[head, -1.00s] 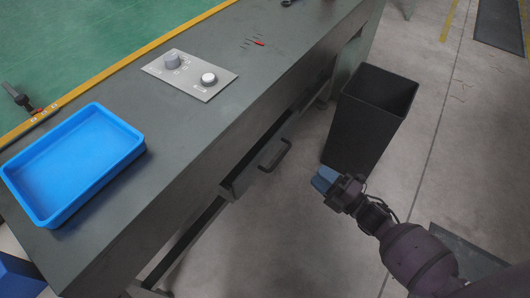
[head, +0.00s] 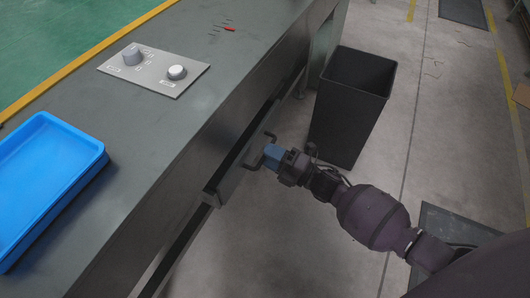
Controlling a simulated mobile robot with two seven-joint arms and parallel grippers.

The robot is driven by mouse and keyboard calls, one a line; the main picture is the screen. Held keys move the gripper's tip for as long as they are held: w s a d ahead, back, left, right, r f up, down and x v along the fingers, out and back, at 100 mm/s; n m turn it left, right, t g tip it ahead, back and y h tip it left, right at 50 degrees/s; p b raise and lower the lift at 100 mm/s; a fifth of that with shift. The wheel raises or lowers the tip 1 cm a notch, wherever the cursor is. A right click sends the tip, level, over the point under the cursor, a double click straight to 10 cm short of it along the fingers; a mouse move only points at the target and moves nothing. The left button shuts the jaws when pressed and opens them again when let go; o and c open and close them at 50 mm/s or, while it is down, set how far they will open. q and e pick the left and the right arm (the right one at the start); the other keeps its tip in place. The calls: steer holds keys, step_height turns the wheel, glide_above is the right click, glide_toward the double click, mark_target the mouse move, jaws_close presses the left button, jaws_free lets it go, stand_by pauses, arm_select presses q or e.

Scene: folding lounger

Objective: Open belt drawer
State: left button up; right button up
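The drawer (head: 232,174) under the grey workbench stands a little way out, with a dark gap behind its front edge. Its dark bar handle (head: 252,165) sticks out toward the right. My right gripper (head: 269,155) comes in from the right, and its blue fingertips are at the handle, overlapping it in the head view. I cannot tell whether the fingers are closed around the bar, and part of the handle is hidden behind them. My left gripper is not in view.
A black bin (head: 350,105) stands on the floor just beyond my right gripper. On the workbench (head: 150,130) are a blue tray (head: 85,170), a panel with two knobs (head: 153,72) and a small red item (head: 229,29). The floor below the drawer is clear.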

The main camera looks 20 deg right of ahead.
steer(key=shift+x, duration=0.8)
jaws_close()
